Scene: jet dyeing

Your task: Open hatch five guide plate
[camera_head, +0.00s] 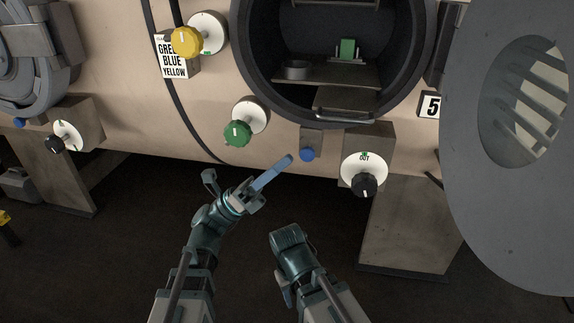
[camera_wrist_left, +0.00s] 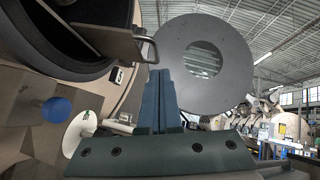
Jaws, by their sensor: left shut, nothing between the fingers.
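Hatch five (camera_head: 247,75) is a round dark opening beside a sign with the number 5 (camera_head: 430,105). Inside lies a flat grey guide plate (camera_head: 330,72) with a bar handle (camera_head: 345,118) at its front edge. The left wrist view shows the plate (camera_wrist_left: 105,42) and its handle (camera_wrist_left: 148,48) at upper left. My left gripper (camera_head: 289,159) is shut and empty, below and left of the handle and apart from it. Its closed blue fingers (camera_wrist_left: 160,80) also show in the wrist view. My right arm ends low in the head view; its fingers do not show.
The hatch door (camera_head: 510,230) hangs open at right. A blue knob (camera_head: 307,155), an OUT dial (camera_head: 364,172), a green knob (camera_head: 238,133) and a yellow knob (camera_head: 187,40) surround the opening. A green piece (camera_head: 347,48) stands inside. The dark floor in front is clear.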

